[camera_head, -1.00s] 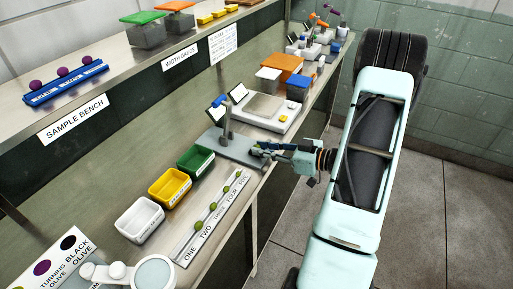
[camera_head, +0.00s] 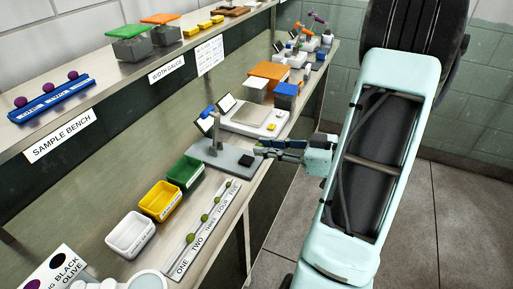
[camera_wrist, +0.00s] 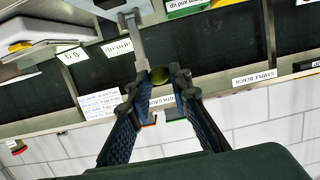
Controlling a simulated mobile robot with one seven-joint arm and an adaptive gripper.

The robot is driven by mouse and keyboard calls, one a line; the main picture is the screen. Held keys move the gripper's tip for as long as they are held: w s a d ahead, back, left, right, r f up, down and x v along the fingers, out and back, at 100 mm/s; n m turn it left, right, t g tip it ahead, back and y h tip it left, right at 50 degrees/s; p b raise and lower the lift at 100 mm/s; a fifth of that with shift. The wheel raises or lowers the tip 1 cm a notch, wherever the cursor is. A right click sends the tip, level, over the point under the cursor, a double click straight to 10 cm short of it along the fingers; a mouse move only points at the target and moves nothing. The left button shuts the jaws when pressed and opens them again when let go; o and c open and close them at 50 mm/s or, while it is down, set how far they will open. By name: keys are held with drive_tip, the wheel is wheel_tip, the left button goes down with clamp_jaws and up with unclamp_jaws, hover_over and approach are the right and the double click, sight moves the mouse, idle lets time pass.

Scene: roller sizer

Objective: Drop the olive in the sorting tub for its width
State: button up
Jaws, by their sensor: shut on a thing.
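In the head view my gripper (camera_head: 262,151) is by the right end of the grey gauge stand (camera_head: 212,155); the olive is too small to make out there. Three sorting tubs stand in a row on the bench: white (camera_head: 130,236), yellow (camera_head: 160,201) and green (camera_head: 185,173). Their front labels are too small to read in the head view. The gripper is up and right of the green tub.
A numbered strip (camera_head: 180,262) with several green olives lies in front of the tubs. A scale (camera_head: 250,117) stands behind the gauge. A blue rack (camera_head: 50,100) with purple olives is on the upper shelf. A magnifier (camera_head: 148,283) is at the front. Floor right of the bench is clear.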

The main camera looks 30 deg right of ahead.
drive_tip(key=s+r, duration=0.2)
drive_tip(key=s, duration=0.4)
drive_tip(key=shift+r, duration=0.35)
drive_tip(key=shift+d, duration=0.1)
drive_tip(key=b+x, duration=0.3)
drive_tip(key=x, duration=0.5)
drive_tip(key=s+a+b+x, duration=0.1)
drive_tip(key=b+x, duration=0.3)
drive_tip(key=x, duration=0.4)
drive_tip(key=s+a+b+x, duration=0.1)
drive_tip(key=b+x, duration=0.2)
drive_tip(key=x, duration=0.5)
drive_tip(key=shift+w+a+b, duration=0.3)
drive_tip(key=shift+w+a, duration=0.05)
drive_tip(key=shift+a, duration=0.1)
wheel_tip(320, 180, down, 6)
drive_tip(key=b, duration=0.5)
drive_tip(key=shift+b, duration=0.4)
drive_tip(key=shift+r, duration=0.1)
